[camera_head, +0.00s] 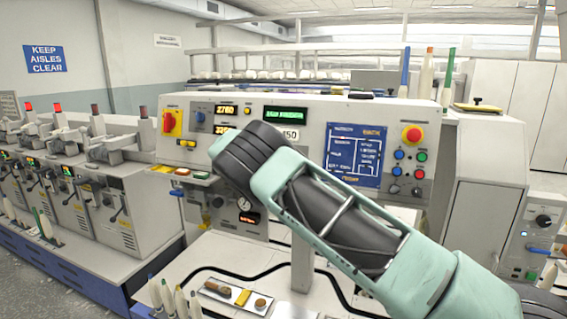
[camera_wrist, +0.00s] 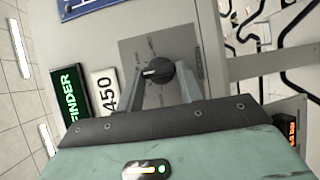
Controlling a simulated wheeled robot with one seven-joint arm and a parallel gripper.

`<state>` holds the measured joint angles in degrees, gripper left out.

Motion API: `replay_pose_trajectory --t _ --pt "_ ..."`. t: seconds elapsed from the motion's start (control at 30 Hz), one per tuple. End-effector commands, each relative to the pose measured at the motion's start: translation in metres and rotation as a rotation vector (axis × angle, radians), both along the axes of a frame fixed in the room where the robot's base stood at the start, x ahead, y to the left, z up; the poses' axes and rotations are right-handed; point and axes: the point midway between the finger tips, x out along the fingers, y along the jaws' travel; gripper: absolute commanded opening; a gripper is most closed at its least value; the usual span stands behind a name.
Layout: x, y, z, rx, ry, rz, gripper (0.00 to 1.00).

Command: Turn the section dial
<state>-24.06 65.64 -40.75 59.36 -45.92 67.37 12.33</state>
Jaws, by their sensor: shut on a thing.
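The section dial is a round black knob (camera_wrist: 158,72) with a pale pointer mark, on a grey square plate (camera_wrist: 135,48) in the wrist view. My gripper (camera_wrist: 161,85) has a grey finger on each side of the knob and is shut on it. Faint markings show on the plate around the knob. In the head view my teal and black arm reaches across the control panel (camera_head: 340,112) and hides the dial and the gripper fingers.
A green display (camera_wrist: 69,96) and a "450" label (camera_wrist: 106,91) sit beside the plate. On the panel are a red knob on yellow (camera_head: 172,122), a red stop button (camera_head: 412,134) and a blue board (camera_head: 354,155). A tray (camera_head: 236,297) lies on the white table below.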

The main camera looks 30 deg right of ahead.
Motion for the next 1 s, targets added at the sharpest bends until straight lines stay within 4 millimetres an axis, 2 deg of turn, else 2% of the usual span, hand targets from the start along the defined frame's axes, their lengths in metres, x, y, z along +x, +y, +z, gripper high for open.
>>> replay_pose_trajectory --t 0.1,0.13,0.2,0.47,0.63,0.77,1.0 --pt "0.001 0.001 0.0 0.002 -0.001 0.004 0.14" --pt "0.001 0.001 0.0 0.002 -0.001 0.004 0.42" --pt "0.001 0.001 0.0 0.002 -0.002 0.004 0.58" --pt "0.0 0.001 0.0 0.001 -0.001 0.002 0.58" --pt "0.0 0.012 0.001 0.002 -0.002 0.004 0.58" --pt "-0.003 0.035 0.004 0.001 -0.003 0.005 0.58" --pt "-0.009 0.09 0.015 0.002 -0.003 0.005 0.58"
